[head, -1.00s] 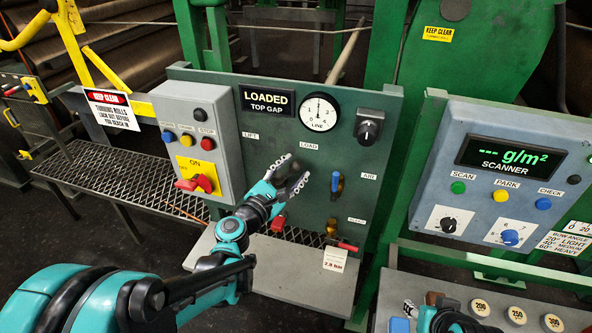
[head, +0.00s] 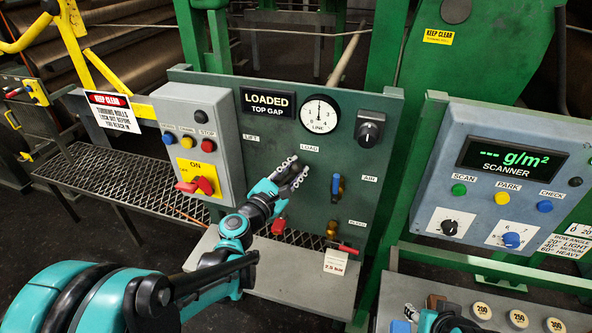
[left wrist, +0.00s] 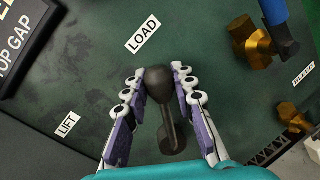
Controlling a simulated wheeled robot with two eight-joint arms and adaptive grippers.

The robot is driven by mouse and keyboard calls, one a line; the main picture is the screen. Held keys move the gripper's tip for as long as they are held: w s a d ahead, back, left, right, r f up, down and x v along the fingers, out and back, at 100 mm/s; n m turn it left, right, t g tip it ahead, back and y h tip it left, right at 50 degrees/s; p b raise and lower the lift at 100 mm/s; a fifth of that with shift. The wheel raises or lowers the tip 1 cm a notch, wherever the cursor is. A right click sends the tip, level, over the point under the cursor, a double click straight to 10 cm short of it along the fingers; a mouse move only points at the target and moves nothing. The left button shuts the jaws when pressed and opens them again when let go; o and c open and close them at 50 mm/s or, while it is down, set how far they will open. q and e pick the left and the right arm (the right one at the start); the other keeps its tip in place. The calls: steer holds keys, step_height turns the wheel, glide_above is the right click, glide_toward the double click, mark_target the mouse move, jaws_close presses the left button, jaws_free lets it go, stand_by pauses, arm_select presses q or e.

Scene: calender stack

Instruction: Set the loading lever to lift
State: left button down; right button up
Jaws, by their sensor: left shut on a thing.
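The loading lever (left wrist: 168,118) is a dark arm with a rounded knob on the green panel (head: 222,102). In the left wrist view its knob points toward the LOAD label (left wrist: 142,33); the LIFT label (left wrist: 67,124) is to the lower left. My left gripper (head: 294,172) is shut on the lever, with one finger on each side of the knob. In the head view the fingers hide the lever. The display (head: 268,103) reads LOADED, TOP GAP. My right gripper (head: 430,318) is partly in view at the bottom edge, its fingers unclear.
A blue-handled air valve (head: 337,186) is just right of my left gripper. The scanner console (head: 470,125) is at right.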

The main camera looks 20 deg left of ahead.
arm_select(q)
steer(key=a+n, duration=0.1)
steer(key=a+r+n, duration=0.1)
steer(key=a+n, duration=0.1)
steer(key=shift+r+t+b, duration=0.1)
steer(key=shift+t+b, duration=0.2)
steer(key=shift+t, duration=0.1)
steer(key=shift+w+a+r+n, duration=0.1)
steer(key=shift+a+r+n, duration=0.05)
steer(key=shift+a+n, duration=0.85)
steer(key=a+n+t+b, duration=0.1)
steer(key=a+n, duration=0.1)
steer(key=n, duration=0.1)
steer(key=shift+a+y, duration=0.1)
steer(key=shift+y, duration=0.3)
steer(key=a+n+b, duration=0.1)
steer(key=n, duration=0.1)
steer(key=a+f+n+y+b, duration=0.1)
steer(key=a+n, duration=0.1)
steer(key=shift+w+t, duration=0.1)
steer(key=shift+t, duration=0.3)
steer(key=shift+a+f+n+y+b, duration=0.15)
steer(key=shift+a+f+n+b, duration=0.25)
steer(key=shift+n, duration=0.45)
steer(key=shift+a+f+n+y+b, duration=0.1)
steer(key=shift+a+n+y+b, duration=0.1)
steer(key=shift+a+n, duration=0.55)
steer(key=shift+d, duration=0.15)
steer(key=c, duration=1.2)
jaws_free()
